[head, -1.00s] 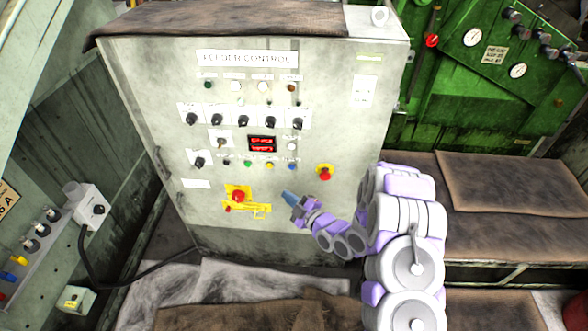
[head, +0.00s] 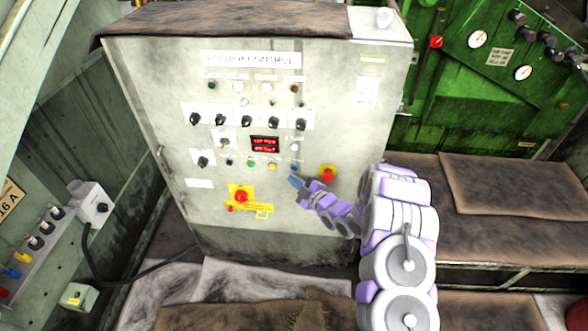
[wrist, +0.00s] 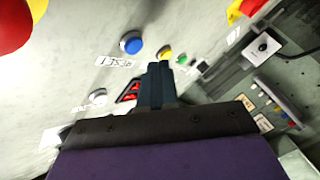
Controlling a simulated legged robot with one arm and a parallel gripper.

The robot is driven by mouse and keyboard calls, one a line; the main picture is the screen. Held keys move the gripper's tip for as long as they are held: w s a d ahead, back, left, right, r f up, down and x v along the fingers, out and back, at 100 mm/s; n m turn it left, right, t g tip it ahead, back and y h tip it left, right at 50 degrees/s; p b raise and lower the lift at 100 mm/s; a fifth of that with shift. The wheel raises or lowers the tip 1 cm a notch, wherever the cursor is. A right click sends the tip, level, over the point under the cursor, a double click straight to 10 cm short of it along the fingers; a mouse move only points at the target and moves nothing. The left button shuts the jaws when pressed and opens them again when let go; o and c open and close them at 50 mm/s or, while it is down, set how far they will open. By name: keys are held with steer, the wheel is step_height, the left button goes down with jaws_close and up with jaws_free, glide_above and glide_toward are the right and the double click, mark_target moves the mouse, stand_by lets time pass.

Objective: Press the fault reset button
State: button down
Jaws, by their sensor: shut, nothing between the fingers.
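The blue button (head: 294,167) is in the lower row of the feeder control panel. In the wrist view the blue button (wrist: 131,43) stands out from the panel, with a small upside-down label beside it that seems to read RESET. My gripper (head: 294,181) is just below this button in the head view, its fingers pointing up and left. In the wrist view my gripper (wrist: 158,66) is shut and empty, its tips right of the blue button. I see no contact with it; the depth gap is hard to judge.
A yellow button (head: 272,166) and a green button (head: 250,163) are to the left in the same row. A red emergency stop (head: 327,174) is close on the right. A red knob on a yellow plate (head: 240,196) is lower left. A red display (head: 265,144) is above.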

steer(key=shift+w, duration=0.65)
steer(key=shift+w+r, duration=0.1)
steer(key=shift+w, duration=0.05)
stand_by(1.5)
steer(key=shift+w+d, duration=0.1)
steer(key=shift+w, duration=0.15)
steer(key=shift+w, duration=0.4)
stand_by(0.8)
steer(key=shift+s, duration=0.85)
steer(key=shift+s, duration=0.1)
steer(key=shift+s, duration=2.4)
